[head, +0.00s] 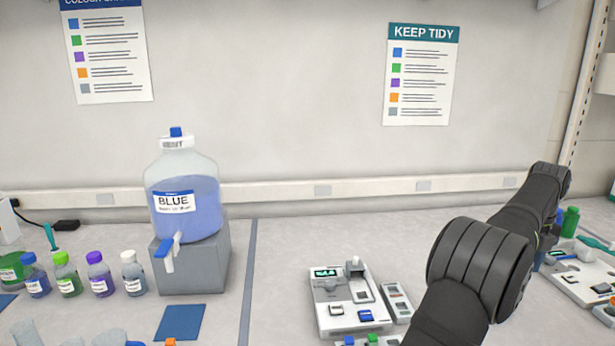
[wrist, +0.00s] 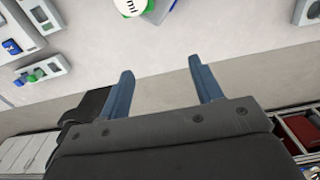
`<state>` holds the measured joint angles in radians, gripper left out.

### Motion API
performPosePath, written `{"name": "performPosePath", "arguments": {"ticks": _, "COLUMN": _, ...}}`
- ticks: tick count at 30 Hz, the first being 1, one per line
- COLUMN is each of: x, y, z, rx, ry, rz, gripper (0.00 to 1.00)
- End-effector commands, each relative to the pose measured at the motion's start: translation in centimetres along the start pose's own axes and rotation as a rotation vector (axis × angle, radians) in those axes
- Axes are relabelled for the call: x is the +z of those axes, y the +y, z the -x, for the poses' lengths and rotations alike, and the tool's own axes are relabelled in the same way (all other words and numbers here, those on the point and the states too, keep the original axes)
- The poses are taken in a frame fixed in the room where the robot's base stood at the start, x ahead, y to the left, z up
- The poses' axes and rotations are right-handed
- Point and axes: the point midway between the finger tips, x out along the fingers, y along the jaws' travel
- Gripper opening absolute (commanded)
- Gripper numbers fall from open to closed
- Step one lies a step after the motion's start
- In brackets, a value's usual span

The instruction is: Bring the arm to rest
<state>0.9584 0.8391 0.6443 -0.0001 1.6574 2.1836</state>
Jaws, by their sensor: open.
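My gripper (wrist: 162,75) shows in the wrist view with its two blue fingers spread apart. Nothing is between the fingers, and pale bench top lies beyond them. The gripper itself cannot be seen in the head view. There my dark arm (head: 480,265) crosses the right side, from the bottom edge up towards the upper right, over the bench.
A jug labelled BLUE (head: 183,197) stands on a grey block (head: 205,262), with several small bottles (head: 99,273) to its left. A white instrument (head: 325,310) sits left of my arm. A green-and-white round object (wrist: 133,7) lies beyond the fingertips. Bench is clear around the fingers.

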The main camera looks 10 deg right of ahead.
Motion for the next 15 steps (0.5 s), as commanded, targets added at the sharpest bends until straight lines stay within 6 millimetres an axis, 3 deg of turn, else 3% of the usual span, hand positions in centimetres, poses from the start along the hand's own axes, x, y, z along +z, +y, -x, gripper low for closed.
{"name": "performPosePath", "arguments": {"ticks": 7, "x": -4.3, "y": -0.8, "z": 2.7, "rx": -0.001, "ry": 0.000, "rz": -0.003, "gripper": 0.59}}
{"name": "performPosePath", "arguments": {"ticks": 15, "x": 0.5, "y": 2.6, "z": 3.7, "rx": 0.001, "ry": 0.000, "rz": 0.139, "gripper": 0.59}}
